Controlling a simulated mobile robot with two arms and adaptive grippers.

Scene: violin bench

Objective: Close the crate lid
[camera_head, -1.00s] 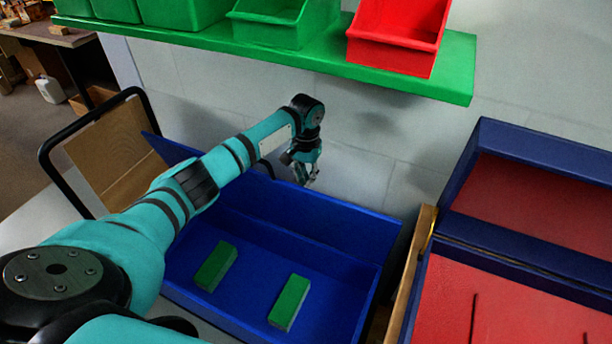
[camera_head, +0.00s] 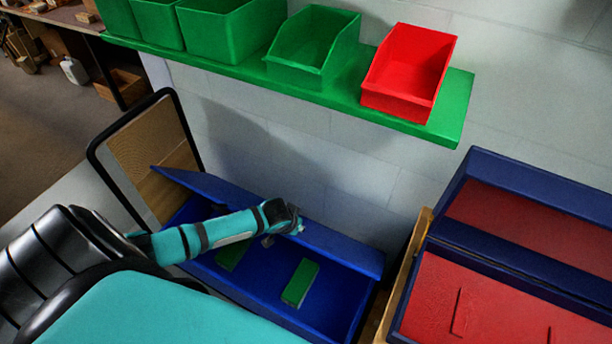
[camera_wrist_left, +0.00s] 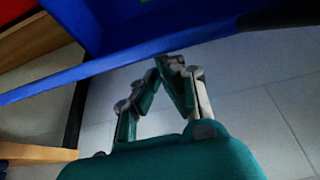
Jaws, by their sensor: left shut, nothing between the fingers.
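The blue crate (camera_head: 338,302) stands low in the middle of the head view, with its front part uncovered. Its blue lid (camera_head: 340,248) is a long panel along the back, partly open and slanting over the rear of the crate. My left gripper (camera_head: 297,229) is shut and empty at the lid's upper side; I cannot tell from the head view whether it touches. In the left wrist view my shut fingers (camera_wrist_left: 168,64) are close to a blue edge (camera_wrist_left: 95,70), with pale wall or floor tiles beyond. My right gripper is not in view.
Two green blocks, one at the right (camera_head: 300,283) and one partly hidden by my arm (camera_head: 231,257), lie in the crate. A green shelf (camera_head: 450,108) with green bins and a red bin (camera_head: 408,72) hangs above. A red-lined blue case (camera_head: 480,290) stands at right.

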